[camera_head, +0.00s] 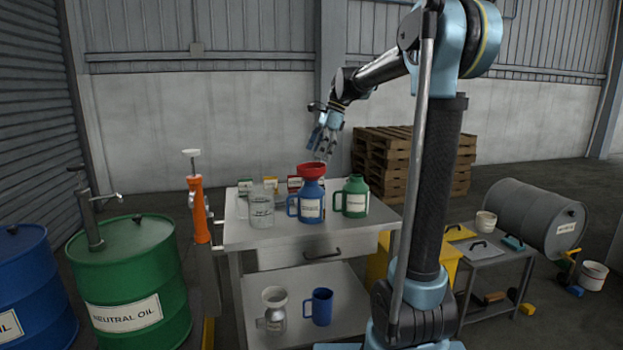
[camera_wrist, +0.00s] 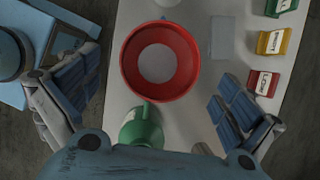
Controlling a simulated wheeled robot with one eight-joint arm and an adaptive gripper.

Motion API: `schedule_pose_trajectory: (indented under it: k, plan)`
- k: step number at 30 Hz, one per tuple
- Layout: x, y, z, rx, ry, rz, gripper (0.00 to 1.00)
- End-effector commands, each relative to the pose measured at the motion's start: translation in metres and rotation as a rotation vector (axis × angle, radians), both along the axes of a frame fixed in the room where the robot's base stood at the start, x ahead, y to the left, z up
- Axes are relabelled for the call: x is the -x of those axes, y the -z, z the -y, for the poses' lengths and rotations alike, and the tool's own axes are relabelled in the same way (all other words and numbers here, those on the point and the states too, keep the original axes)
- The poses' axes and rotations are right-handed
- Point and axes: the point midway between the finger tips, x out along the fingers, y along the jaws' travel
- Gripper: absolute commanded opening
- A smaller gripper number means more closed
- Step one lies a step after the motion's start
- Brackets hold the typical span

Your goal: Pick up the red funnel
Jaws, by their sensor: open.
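The red funnel (camera_head: 311,170) sits on top of a blue jug (camera_head: 308,202) with a handle and a label, standing on the table. In the wrist view the funnel (camera_wrist: 160,61) shows from above as a red ring, ahead of and between my open fingers. My gripper (camera_head: 322,155) is open and empty, above the funnel and slightly to its right in the head view. In the wrist view its two blue-padded fingers (camera_wrist: 155,98) are spread wide, apart from the funnel. The jug is mostly hidden under the funnel in the wrist view.
A green jug (camera_head: 354,197) stands close right of the blue one; its top also shows in the wrist view (camera_wrist: 141,127). A clear measuring jug (camera_head: 262,207) is at the left. Small red, yellow and green boxes (camera_wrist: 272,43) stand behind. A metal funnel-topped vessel (camera_head: 274,308) is below.

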Motion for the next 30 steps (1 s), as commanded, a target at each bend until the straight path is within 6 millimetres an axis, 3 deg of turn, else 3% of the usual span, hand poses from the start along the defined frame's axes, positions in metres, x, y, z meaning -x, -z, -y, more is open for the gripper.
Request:
schedule_pose_trajectory:
  k: [12,22,23,28,30]
  plan:
    - [0.002,0.043,-0.016,0.000,-0.001,0.001,1.00]
    - [0.003,0.050,-0.018,0.000,0.000,0.001,1.00]
    - [0.003,0.050,-0.018,0.000,0.000,0.001,0.98]
    - [0.003,0.050,-0.018,0.000,0.000,0.001,0.60]
    - [0.003,0.050,-0.018,0.000,0.000,0.001,0.60]
